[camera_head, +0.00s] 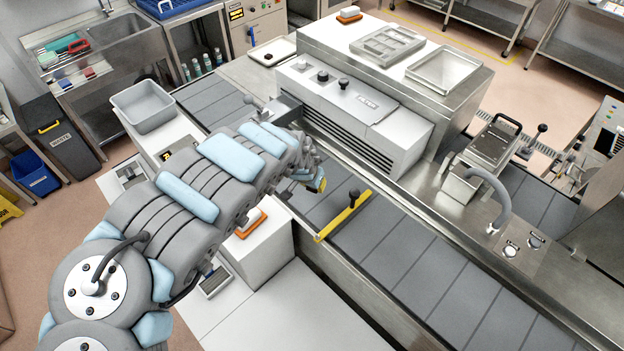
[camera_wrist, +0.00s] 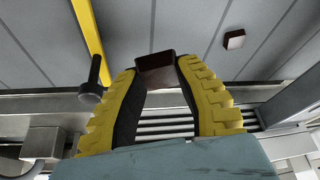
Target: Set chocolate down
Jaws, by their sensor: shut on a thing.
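My gripper (camera_wrist: 157,85) has yellow ribbed fingers with dark inner pads. It is shut on a dark brown block of chocolate (camera_wrist: 155,70), held between the fingertips in the wrist view. Behind the block lies the grey slatted belt (camera_wrist: 200,25); I cannot tell if the block touches it. In the head view my gripper (camera_head: 318,182) is partly seen over the belt (camera_head: 395,250), left of the yellow bar, and the held chocolate is hidden there. A second dark brown chocolate (camera_wrist: 234,39) lies on the belt to the right in the wrist view.
A yellow bar (camera_head: 343,216) crosses the belt close to my gripper. A grey machine housing (camera_head: 350,110) stands behind the belt. A grey bin (camera_head: 144,105) and a white tray (camera_head: 285,45) stand farther off. The belt right of the bar is clear.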

